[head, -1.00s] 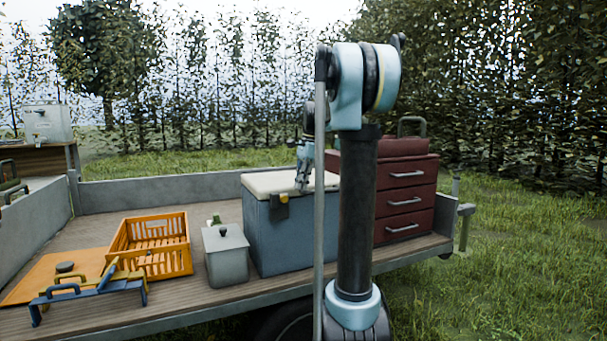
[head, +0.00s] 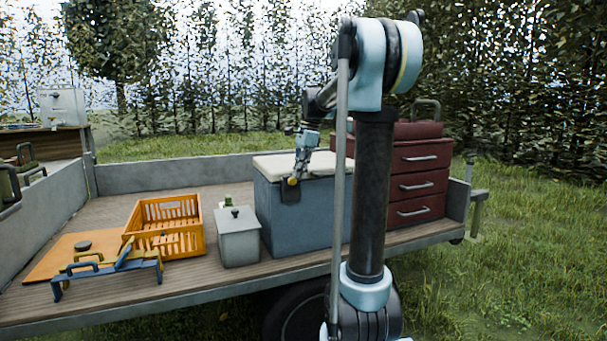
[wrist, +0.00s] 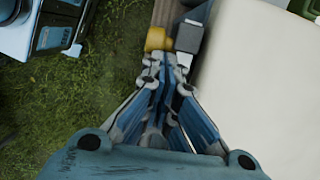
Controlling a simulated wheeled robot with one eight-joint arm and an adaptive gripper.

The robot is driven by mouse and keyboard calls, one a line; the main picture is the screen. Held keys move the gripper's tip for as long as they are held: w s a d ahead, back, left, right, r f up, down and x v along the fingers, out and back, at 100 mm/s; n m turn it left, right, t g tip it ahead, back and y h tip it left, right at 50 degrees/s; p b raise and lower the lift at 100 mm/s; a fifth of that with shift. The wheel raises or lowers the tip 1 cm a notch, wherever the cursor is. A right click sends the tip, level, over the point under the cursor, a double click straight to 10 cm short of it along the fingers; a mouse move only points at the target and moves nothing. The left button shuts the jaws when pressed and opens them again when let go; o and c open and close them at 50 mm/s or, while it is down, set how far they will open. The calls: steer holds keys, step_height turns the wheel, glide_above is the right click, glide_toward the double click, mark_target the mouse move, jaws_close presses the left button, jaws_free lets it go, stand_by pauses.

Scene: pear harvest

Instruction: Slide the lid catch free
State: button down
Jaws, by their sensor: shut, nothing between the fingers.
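The blue box (head: 308,217) stands on the trailer bed with its pale lid (head: 270,163) closed. Its catch, a dark plate (head: 289,196) with a yellow knob (head: 292,181), is at the top of the near side. My gripper (head: 297,178) is shut, empty and pointing down at the catch. In the wrist view, the fingertips (wrist: 168,66) are just short of the yellow knob (wrist: 156,39) and a dark block (wrist: 188,36) beside it. The pale lid (wrist: 262,85) fills the right side there. I cannot tell whether the fingertips touch the catch.
A grey lidded bin (head: 238,240) stands left of the box, then an orange crate (head: 195,242) and a blue-yellow handled tool (head: 110,272). A red drawer cabinet (head: 432,187) stands to the right, partly behind my arm. Grass lies in front of the trailer.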

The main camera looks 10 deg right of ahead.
steer(key=shift+s+a, duration=0.2)
steer(key=shift+a, duration=0.6)
steer(key=w+d+r, duration=0.1)
steer(key=d+r, duration=0.4)
steer(key=r, duration=0.6)
steer(key=shift+w+d+r, duration=0.15)
steer(key=shift+w+d, duration=0.15)
steer(key=shift+d, duration=0.05)
